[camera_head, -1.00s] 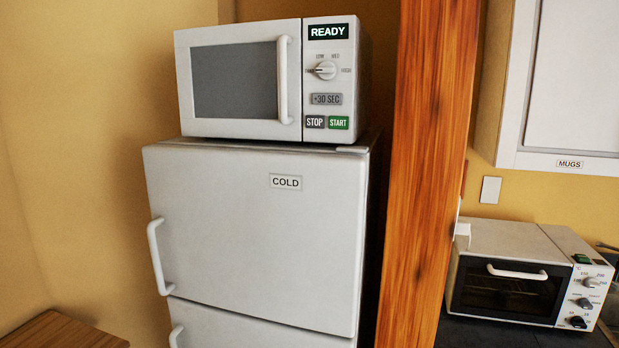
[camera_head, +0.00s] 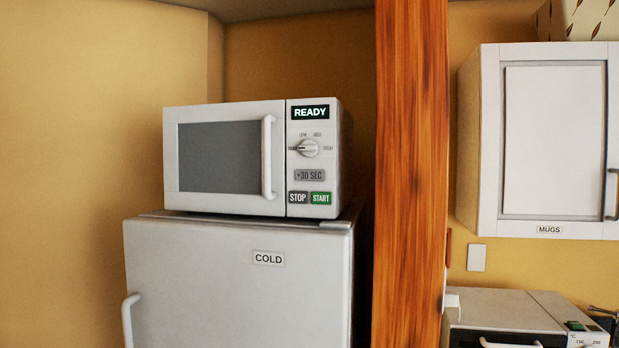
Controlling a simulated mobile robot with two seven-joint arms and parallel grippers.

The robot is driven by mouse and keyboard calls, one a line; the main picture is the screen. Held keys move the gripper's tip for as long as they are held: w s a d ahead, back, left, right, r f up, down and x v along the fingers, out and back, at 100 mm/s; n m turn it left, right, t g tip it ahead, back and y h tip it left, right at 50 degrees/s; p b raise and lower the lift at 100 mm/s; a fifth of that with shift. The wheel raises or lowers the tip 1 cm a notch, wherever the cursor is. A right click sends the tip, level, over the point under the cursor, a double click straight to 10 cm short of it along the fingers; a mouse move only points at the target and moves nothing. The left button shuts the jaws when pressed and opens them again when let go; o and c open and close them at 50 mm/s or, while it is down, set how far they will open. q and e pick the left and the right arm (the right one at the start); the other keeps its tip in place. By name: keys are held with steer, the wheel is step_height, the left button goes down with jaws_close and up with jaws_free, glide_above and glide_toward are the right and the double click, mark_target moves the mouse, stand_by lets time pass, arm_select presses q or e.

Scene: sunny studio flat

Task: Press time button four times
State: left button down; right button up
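A white microwave (camera_head: 222,158) stands on top of the fridge, its door shut. Its display (camera_head: 310,112) reads READY. Below the display is a power dial (camera_head: 307,148), then a grey +30 SEC button (camera_head: 310,175), which is the time button. Under it are a dark STOP button (camera_head: 298,198) and a green START button (camera_head: 320,198). Neither of my grippers shows in the head view.
The white fridge (camera_head: 200,275) is labelled COLD. An orange wooden post (camera_head: 410,170) stands right of the microwave. A wall cabinet labelled MUGS (camera_head: 553,140) and a toaster oven (camera_head: 505,308) are farther right.

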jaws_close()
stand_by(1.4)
